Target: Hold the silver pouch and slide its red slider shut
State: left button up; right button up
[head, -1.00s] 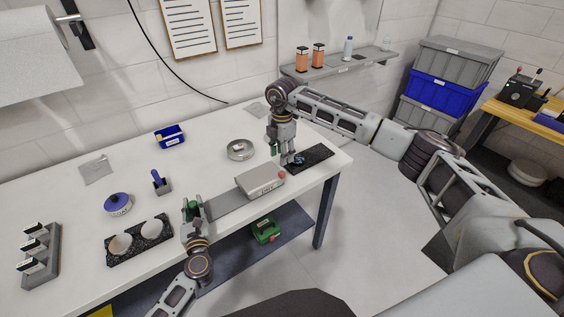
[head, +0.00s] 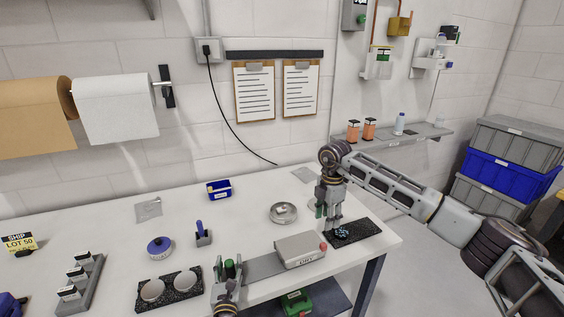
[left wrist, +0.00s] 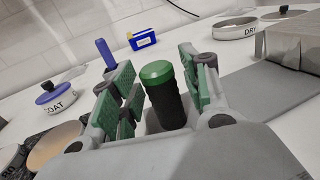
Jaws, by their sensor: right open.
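A flat silver pouch (head: 148,210) lies at the back left of the table; a similar flat grey piece (head: 303,174) lies at the back right, behind my right gripper. I cannot make out a red slider on either. My left gripper (head: 229,272) is at the front edge, well to the right of the left pouch. In the left wrist view its green pads stand on both sides of an upright black cylinder with a green cap (left wrist: 165,100), which it appears to hold. My right gripper (head: 330,222) is open, pointing down by a dark mat (head: 368,231) with a small blue item (head: 341,233).
A grey box with a red knob (head: 299,252) stands between the grippers. A round metal dish (head: 283,213), blue bin (head: 219,190), blue-topped pot (head: 160,248), blue-handled tool (head: 203,234), black cup tray (head: 139,296) and grey rack (head: 86,287) occupy the table. White tabletop is clear around the left pouch.

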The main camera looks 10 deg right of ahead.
pick_arm(q)
jog(key=shift+s, duration=0.1)
dwell(0.3)
jog(key=s, duration=1.1)
jog(key=shift+s, duration=0.4)
dwell(0.4)
